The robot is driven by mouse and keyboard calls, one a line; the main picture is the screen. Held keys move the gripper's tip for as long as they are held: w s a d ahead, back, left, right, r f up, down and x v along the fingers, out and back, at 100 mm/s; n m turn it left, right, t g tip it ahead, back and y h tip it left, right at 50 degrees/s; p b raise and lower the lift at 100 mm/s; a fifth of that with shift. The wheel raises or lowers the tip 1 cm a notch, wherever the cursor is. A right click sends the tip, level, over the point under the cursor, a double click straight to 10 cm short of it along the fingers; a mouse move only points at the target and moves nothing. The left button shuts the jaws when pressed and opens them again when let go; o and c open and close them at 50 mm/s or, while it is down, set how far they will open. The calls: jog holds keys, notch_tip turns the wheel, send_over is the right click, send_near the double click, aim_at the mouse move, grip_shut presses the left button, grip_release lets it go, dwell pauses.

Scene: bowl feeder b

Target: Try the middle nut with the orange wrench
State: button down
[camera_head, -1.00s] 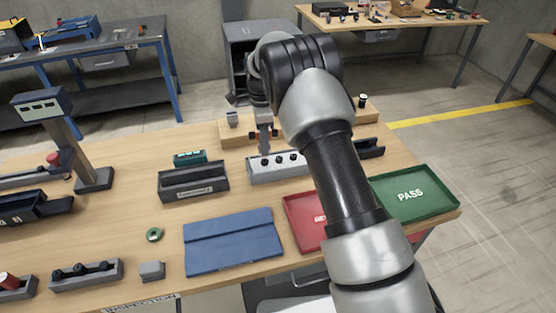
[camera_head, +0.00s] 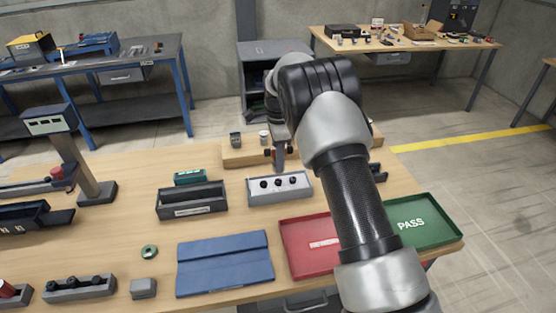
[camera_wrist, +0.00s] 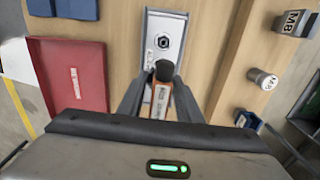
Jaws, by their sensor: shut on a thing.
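The grey nut block (camera_head: 298,192) stands near the back of the bench in the head view, with three dark nuts in a row on its top; the middle nut (camera_head: 278,183) is among them. My gripper (camera_head: 281,154) is just above and behind the block. In the wrist view my gripper (camera_wrist: 160,88) is shut on the orange wrench (camera_wrist: 161,100), whose orange sides show between the fingers. A dark round piece sits at the fingertips, and one hex nut (camera_wrist: 164,42) shows beyond it on the block. Whether the wrench touches a nut is unclear.
A red tray (camera_head: 300,265) and a green PASS tray (camera_head: 440,232) lie at the front right. A dark grey open box (camera_head: 190,205) stands left of the block, and a blue mat (camera_head: 225,262) lies in front. A wooden rack (camera_head: 240,158) stands behind.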

jog(key=shift+r, duration=0.1)
jog(key=shift+a, duration=0.1)
jog(key=b, duration=0.2)
send_over(278, 180)
jog(key=shift+s+f, duration=0.1)
jog(key=shift+f, duration=2.15)
jog(key=shift+f+b, duration=0.8)
jog(key=shift+f, duration=0.2)
jog(key=shift+m, duration=1.1)
